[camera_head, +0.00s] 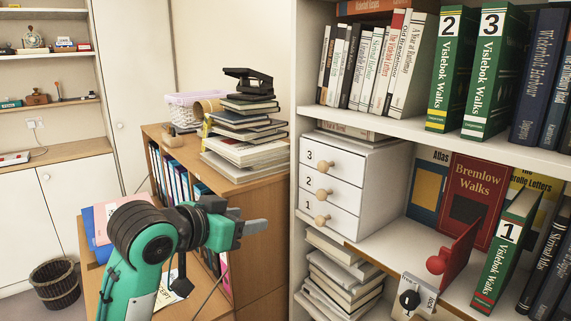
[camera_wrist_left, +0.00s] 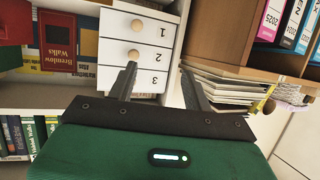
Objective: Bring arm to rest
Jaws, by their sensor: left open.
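My left arm (camera_head: 150,240), green and dark grey, comes up from the bottom left in the head view, bent at a dark round joint. My left gripper (camera_head: 255,229) points right, in front of the wooden bureau side and left of the white bookcase. In the left wrist view its two grey fingers (camera_wrist_left: 158,68) stand apart with nothing between them. The small white drawer unit (camera_wrist_left: 140,45) shows beyond the fingers, apart from them. My right gripper is in neither view.
The white drawer unit (camera_head: 345,185) stands in the bookcase beside red and green books (camera_head: 470,195). A red door-like panel with a knob (camera_head: 453,255) juts out over the lower shelf. Stacked books (camera_head: 245,130) top the wooden cabinet. A wicker basket (camera_head: 55,284) stands on the floor.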

